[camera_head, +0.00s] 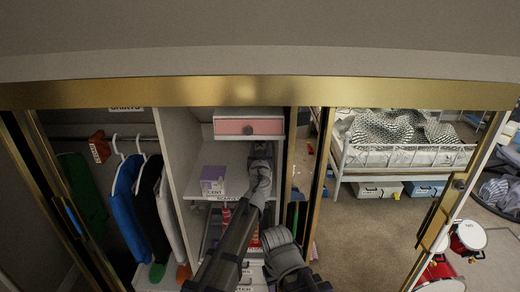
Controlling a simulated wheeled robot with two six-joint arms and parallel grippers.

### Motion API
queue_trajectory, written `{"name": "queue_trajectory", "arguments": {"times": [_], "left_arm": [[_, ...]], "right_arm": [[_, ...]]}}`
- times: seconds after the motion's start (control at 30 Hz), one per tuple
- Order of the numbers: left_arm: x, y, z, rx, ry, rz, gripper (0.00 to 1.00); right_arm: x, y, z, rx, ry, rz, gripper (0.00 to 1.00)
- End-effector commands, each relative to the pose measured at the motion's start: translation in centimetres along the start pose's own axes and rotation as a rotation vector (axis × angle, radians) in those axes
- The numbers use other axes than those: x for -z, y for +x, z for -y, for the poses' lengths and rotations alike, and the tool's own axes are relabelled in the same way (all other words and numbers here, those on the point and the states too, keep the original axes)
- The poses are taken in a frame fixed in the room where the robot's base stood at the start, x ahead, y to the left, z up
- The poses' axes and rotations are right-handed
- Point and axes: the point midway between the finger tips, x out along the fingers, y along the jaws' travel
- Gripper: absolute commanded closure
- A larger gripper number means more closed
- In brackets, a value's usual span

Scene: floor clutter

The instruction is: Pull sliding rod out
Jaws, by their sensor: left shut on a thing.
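My left gripper (261,152) is up in the middle section of the closet, just below the pink-fronted drawer (248,126) with a round knob. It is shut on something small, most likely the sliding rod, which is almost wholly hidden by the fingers. How far the rod stands out cannot be told. My arm rises from the bottom middle and covers part of the shelves.
Clothes on hangers (135,200) fill the left section. A white and purple box (213,180) stands on the shelf left of my gripper. Gold door frames (322,180) edge the closet. A bunk bed (400,155) and red drums (468,236) are at right; carpet (365,235) lies open between.

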Motion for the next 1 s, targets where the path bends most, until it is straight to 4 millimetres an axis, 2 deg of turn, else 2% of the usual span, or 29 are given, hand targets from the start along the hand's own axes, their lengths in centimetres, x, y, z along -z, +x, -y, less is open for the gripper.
{"name": "queue_trajectory", "arguments": {"times": [0.03,0.27,0.8,1.0], "left_arm": [[0.0,-0.01,0.0,0.0,0.0,0.0,0.74],[0.0,-0.01,0.0,0.0,0.0,0.0,1.0],[0.01,-0.05,0.0,0.0,0.0,0.0,1.0],[0.0,-0.84,0.01,0.0,0.0,0.0,1.0]], "right_arm": [[0.0,0.0,0.0,0.0,0.0,0.0,0.5],[0.0,0.0,0.0,0.0,0.0,0.0,0.5],[0.0,-0.01,0.0,0.0,0.0,0.0,0.5],[0.0,0.0,0.0,0.0,0.0,0.0,0.5]]}}
